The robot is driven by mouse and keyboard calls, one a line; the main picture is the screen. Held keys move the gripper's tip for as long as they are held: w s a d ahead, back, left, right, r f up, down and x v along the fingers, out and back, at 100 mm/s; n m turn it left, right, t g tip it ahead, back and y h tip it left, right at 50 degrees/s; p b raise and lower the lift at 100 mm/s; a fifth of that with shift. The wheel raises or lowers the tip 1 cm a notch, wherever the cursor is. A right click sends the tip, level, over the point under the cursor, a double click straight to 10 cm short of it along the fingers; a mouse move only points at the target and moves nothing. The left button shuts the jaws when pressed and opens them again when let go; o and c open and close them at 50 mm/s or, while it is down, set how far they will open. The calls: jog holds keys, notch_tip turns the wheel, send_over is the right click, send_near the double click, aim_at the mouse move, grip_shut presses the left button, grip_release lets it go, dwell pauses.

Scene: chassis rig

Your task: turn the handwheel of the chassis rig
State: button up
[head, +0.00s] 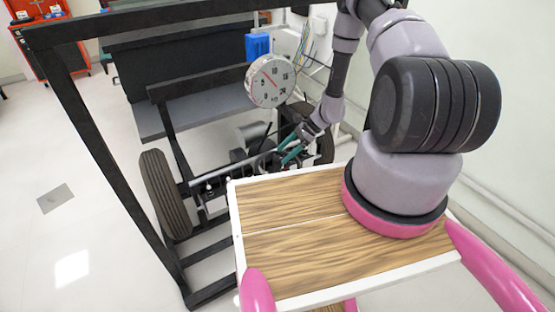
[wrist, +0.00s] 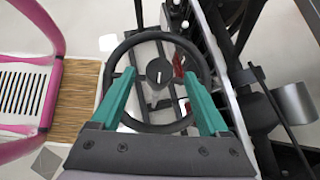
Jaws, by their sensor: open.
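The handwheel (wrist: 159,72) is a black ring with a dark round hub and a white mark on it, in the middle of the wrist view. My gripper (wrist: 159,76) has two green fingers, spread apart with nothing between the pads. The fingertips appear on either side of the hub, inside the ring's outline; whether they touch the wheel I cannot tell. In the head view my gripper (head: 291,153) is low by the chassis rig (head: 204,187), between its two tyres. The handwheel cannot be made out clearly there.
A round dial gauge (head: 270,81) stands above the rig. A black frame (head: 95,150) surrounds the rig, with a tyre (head: 165,193) at its left. My wood-topped base is close in front. In the wrist view, dark bars and a grey cylinder (wrist: 294,103) lie right of the wheel.

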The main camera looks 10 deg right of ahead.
aim_at(278, 158)
jog(key=shift+x, duration=2.1)
grip_shut()
